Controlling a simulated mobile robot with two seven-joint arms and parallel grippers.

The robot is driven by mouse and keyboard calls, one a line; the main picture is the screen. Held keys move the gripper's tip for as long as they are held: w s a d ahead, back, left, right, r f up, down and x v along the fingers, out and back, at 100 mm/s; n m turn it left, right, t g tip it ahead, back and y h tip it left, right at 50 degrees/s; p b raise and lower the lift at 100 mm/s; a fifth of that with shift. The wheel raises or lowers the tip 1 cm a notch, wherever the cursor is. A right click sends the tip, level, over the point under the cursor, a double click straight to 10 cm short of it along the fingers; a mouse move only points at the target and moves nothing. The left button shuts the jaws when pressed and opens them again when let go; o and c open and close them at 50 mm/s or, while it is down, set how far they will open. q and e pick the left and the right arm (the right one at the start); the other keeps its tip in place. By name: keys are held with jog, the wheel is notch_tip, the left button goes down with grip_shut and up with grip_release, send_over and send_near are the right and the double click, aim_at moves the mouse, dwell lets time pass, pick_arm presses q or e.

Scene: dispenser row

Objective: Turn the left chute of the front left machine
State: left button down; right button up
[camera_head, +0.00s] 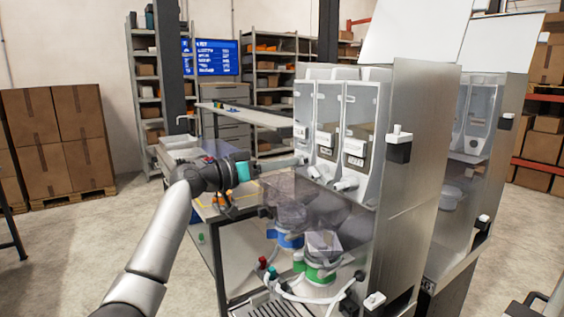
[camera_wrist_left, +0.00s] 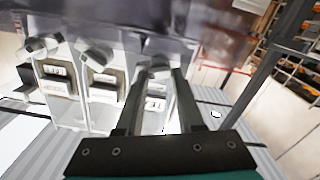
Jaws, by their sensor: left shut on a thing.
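The front left machine (camera_head: 398,150) is a grey cabinet with a row of three clear-fronted dispensers. Each has a pale chute low on its front. The left chute is at the tips of my left gripper (camera_head: 299,160), which reaches in from the left and largely hides it in the head view. In the left wrist view the left chute (camera_wrist_left: 158,70) sits between the two dark fingertips, and the gripper (camera_wrist_left: 157,76) is shut on it. The middle chute (camera_head: 317,172) and the right chute (camera_head: 346,184) are free. My right gripper is not in view.
Below the chutes, behind a transparent panel, stand containers with a blue base (camera_head: 290,240) and a green base (camera_head: 320,272). A second machine (camera_head: 478,130) stands behind to the right. Cardboard boxes (camera_head: 58,135) are stacked at the left; open floor lies before them.

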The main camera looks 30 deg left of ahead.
pick_arm(q)
jog(key=shift+a+f+n+p, duration=0.1)
jog(key=shift+n+p, duration=3.65)
jog(key=shift+n, duration=3.45)
jog(key=c, duration=0.5)
grip_release()
jog(key=shift+f, duration=0.1)
